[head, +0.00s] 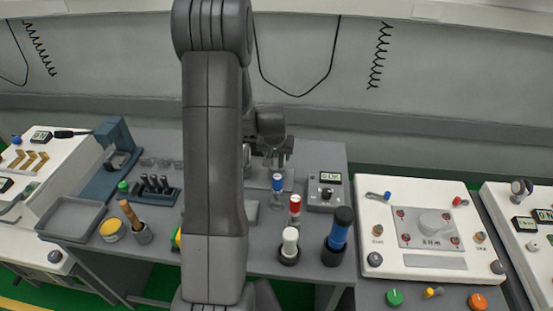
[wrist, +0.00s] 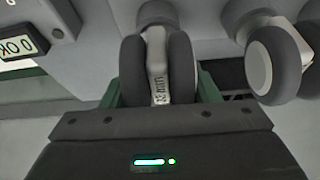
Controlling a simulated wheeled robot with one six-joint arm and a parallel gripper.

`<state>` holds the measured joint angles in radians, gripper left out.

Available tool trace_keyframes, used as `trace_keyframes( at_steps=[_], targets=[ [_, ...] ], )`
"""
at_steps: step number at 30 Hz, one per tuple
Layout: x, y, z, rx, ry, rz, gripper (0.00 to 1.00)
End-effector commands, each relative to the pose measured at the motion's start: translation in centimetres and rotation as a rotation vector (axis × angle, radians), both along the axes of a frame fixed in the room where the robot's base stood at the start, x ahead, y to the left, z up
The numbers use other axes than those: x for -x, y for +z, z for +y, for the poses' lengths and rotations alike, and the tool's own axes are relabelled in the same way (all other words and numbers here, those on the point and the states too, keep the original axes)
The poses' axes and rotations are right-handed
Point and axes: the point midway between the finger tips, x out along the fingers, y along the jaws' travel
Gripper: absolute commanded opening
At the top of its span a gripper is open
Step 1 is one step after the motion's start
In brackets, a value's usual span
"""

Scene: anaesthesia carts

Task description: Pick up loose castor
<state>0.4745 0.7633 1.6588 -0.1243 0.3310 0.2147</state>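A castor (wrist: 158,65) with two dark wheels and a light grey, labelled body fills the middle of the wrist view. The green fingers of my gripper (wrist: 160,92) are on either side of its wheels. No clear gap shows, but the wheels partly cover the fingers, so I cannot tell whether they press on it. I also cannot tell whether it rests on the table or is raised. In the head view my gripper (head: 278,152) is low over the back of the grey table, partly behind my arm.
A grey box with a display (head: 326,190) is close to the gripper's right. Blue-, red-, white- and black-topped items stand towards the front. A dark blue press-like stand (head: 112,165) and a tray (head: 72,220) are at left. A white cart (head: 430,232) is at right.

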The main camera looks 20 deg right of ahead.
Motion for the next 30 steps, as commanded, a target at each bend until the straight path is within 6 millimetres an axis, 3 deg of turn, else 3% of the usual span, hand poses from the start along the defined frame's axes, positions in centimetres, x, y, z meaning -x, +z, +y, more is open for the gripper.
trace_keyframes(
  at_steps=[1, 3, 4, 14, 30],
  targets=[
    [0.0, 0.0, 0.0, 0.0, 0.0, 0.0, 0.45],
    [0.0, 0.0, 0.0, 0.0, 0.0, 0.0, 0.31],
    [0.0, 0.0, 0.0, 0.0, 0.0, 0.0, 0.3],
    [-0.1, 0.7, 0.0, 0.002, 0.0, -0.003, 0.3],
    [-0.1, 9.4, 0.0, 0.001, -0.001, -0.004, 0.3]
  ],
)
